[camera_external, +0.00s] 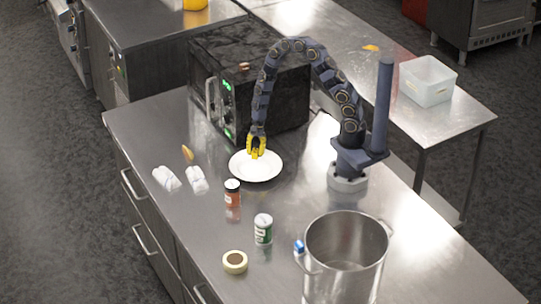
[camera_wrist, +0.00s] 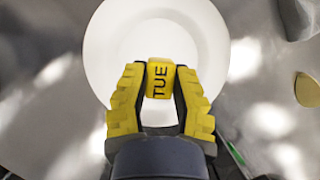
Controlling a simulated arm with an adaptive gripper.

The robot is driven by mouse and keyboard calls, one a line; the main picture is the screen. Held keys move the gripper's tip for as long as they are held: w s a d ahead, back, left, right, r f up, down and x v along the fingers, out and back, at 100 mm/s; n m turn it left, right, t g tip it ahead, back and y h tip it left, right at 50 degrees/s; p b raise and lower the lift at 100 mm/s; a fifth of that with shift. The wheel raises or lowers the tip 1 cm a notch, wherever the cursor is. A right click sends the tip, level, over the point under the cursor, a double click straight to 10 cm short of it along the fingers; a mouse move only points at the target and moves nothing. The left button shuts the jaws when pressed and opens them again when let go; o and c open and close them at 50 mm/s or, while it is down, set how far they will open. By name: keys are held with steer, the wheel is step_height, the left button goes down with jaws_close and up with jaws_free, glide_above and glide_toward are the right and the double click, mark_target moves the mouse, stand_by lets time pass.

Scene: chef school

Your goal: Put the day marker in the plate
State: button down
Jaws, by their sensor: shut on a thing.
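The day marker (camera_wrist: 160,79) is a small yellow block with "TUE" in black letters. In the wrist view it sits between the yellow fingertips of my gripper (camera_wrist: 158,95), which is shut on it. The white round plate (camera_wrist: 112,50) lies behind the marker in that view. In the external view my gripper (camera_external: 256,147) points down over the upper part of the plate (camera_external: 262,174) on the steel counter. The marker is hard to tell from the yellow fingers there. I cannot tell whether the marker touches the plate.
A black oven (camera_external: 285,98) stands close behind the plate. A red-labelled jar (camera_external: 232,194), a green-labelled can (camera_external: 263,230), a tape roll (camera_external: 235,262) and a large steel pot (camera_external: 345,262) stand in front. White bundles (camera_external: 166,179) lie to the left.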

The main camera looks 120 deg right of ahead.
mark_target(255, 171)
steer(key=shift+f, duration=2.75)
steer(key=c, duration=1)
jaws_free()
steer(key=shift+f, duration=0.1)
steer(key=shift+o, duration=0.2)
